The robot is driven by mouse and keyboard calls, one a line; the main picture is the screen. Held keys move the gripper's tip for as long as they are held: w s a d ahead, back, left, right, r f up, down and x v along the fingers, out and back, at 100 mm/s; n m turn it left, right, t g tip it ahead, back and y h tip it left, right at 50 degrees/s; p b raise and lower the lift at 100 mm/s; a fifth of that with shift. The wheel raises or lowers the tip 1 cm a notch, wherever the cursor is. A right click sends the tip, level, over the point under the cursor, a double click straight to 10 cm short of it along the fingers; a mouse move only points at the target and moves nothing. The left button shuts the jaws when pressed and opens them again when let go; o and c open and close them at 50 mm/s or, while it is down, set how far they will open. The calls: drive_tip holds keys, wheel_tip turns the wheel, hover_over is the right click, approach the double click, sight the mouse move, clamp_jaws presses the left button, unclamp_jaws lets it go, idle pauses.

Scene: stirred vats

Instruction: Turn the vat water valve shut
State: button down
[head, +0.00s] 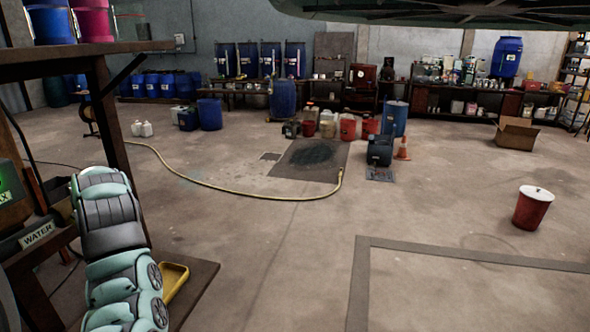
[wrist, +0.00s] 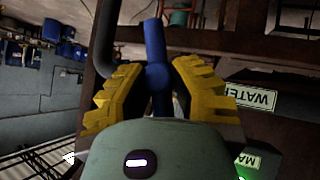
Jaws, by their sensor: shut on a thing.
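The blue water valve handle (wrist: 156,45) shows in the wrist view, with a round hub and a bar running through it, beside a dark pipe. My gripper (wrist: 158,72) has its yellow ridged fingers on both sides of the handle, shut on it. A white WATER sign (wrist: 250,97) appears upside down to the right of the fingers. The WATER sign (head: 37,235) also shows at lower left in the head view, beside my teal arm. In the head view I cannot make out the handle or the fingers.
A dark post (head: 112,150) and shelf stand close to my arm at left. A yellow tray (head: 173,281) lies beside the arm. A yellow hose (head: 235,190) crosses the floor. A red bucket (head: 532,208) stands at right. The middle floor is mostly clear.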

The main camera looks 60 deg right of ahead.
drive_tip(key=shift+f+m+g+y+b, duration=0.1)
drive_tip(key=shift+m+g+y+b, duration=0.65)
drive_tip(key=shift+y, duration=0.45)
drive_tip(key=c, duration=0.9)
unclamp_jaws()
drive_tip(key=shift+o, duration=0.2)
drive_tip(key=v, duration=1.2)
drive_tip(key=shift+d, duration=0.2)
